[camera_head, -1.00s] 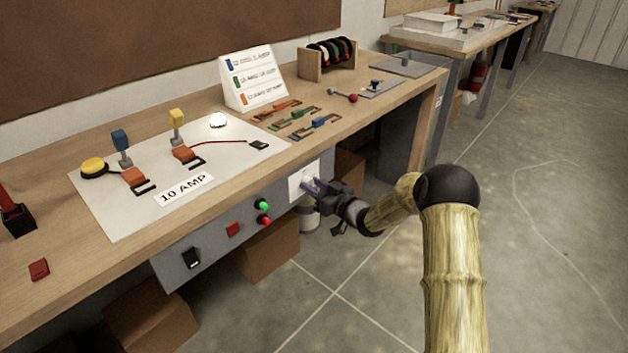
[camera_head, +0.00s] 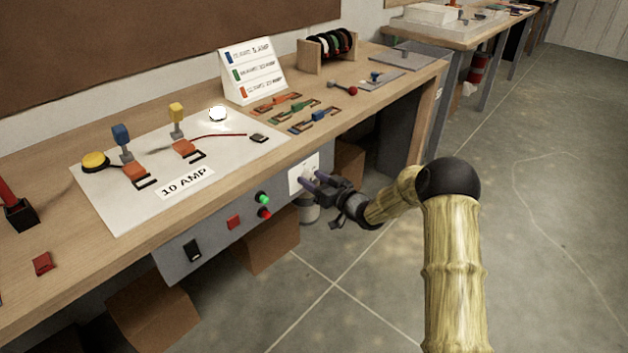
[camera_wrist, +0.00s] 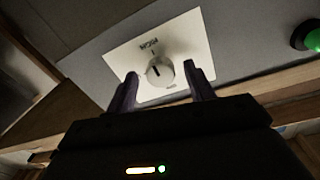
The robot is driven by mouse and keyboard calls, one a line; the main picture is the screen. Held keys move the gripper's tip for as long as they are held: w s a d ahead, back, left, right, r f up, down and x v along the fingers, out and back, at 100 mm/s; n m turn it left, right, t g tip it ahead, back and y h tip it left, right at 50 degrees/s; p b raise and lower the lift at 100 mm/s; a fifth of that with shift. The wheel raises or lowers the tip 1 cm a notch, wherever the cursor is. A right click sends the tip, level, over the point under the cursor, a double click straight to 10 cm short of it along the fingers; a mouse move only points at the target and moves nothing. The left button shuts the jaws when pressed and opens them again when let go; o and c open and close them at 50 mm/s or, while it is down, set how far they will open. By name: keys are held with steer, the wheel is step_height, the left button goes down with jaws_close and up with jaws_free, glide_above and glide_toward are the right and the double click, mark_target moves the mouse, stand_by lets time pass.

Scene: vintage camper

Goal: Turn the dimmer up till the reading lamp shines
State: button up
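The dimmer is a round white knob (camera_wrist: 160,71) on a white plate (camera_wrist: 127,52) with small lettering, on the grey front panel under the bench. A dark pointer line shows on the knob. The plate also shows in the head view (camera_head: 303,172). My gripper (camera_head: 315,181) is at the plate. In the wrist view my gripper (camera_wrist: 161,70) is open, with one dark finger on each side of the knob and visible gaps between. A small white dome lamp (camera_head: 217,114) on the white board looks bright white; I take it for the reading lamp.
The grey panel also carries a green button (camera_head: 263,197), a red button (camera_head: 264,213), a red switch (camera_head: 233,222) and a black rocker (camera_head: 193,250). Cardboard boxes (camera_head: 268,248) stand under the bench. The floor to the right is open.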

steer(key=v, duration=1.7)
steer(key=shift+s+p, duration=0.2)
steer(key=shift+p, duration=0.25)
steer(key=shift+d, duration=0.15)
steer(key=s+d+r+m+g+h, duration=0.2)
steer(key=s+d+m+g+h, duration=0.2)
steer(key=s+d+h, duration=0.6)
steer(key=s+a+r+m+g+h, duration=0.1)
steer(key=s+m+g+h, duration=0.15)
steer(key=s, duration=0.55)
steer(key=s+a+r+m+g+h, duration=0.1)
steer(key=s+a+g, duration=0.15)
steer(key=s, duration=0.55)
steer(key=w+p+v, duration=0.2)
steer(key=p+v, duration=0.8)
steer(key=p, duration=0.1)
steer(key=w+r+p+v, duration=0.1)
steer(key=w+p+v, duration=0.2)
steer(key=p+v, duration=0.8)
steer(key=shift+d+r, duration=0.35)
